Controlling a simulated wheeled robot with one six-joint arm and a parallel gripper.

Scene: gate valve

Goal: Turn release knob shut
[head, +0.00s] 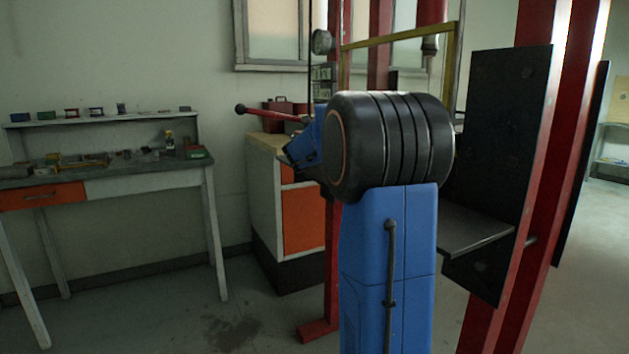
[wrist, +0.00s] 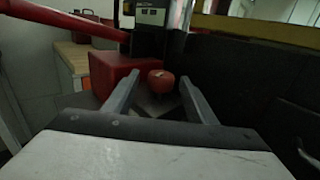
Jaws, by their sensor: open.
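The release knob (wrist: 161,80) is a small round red knob in the middle of the wrist view, on a grey surface beside a red block (wrist: 110,72). My gripper (wrist: 159,88) is open, with one grey finger on each side of the knob in the picture. The fingers look apart from the knob, and nothing is held. How far the fingertips reach along the knob is hard to tell. In the head view my arm hides the knob and the gripper.
A long red lever (head: 268,113) sticks out left of the red press frame (head: 540,170); it also crosses the wrist view's upper left (wrist: 62,22). A gauge (head: 322,42) stands above. A dark plate (head: 500,150) is at right. A workbench (head: 120,180) stands left, with open floor before it.

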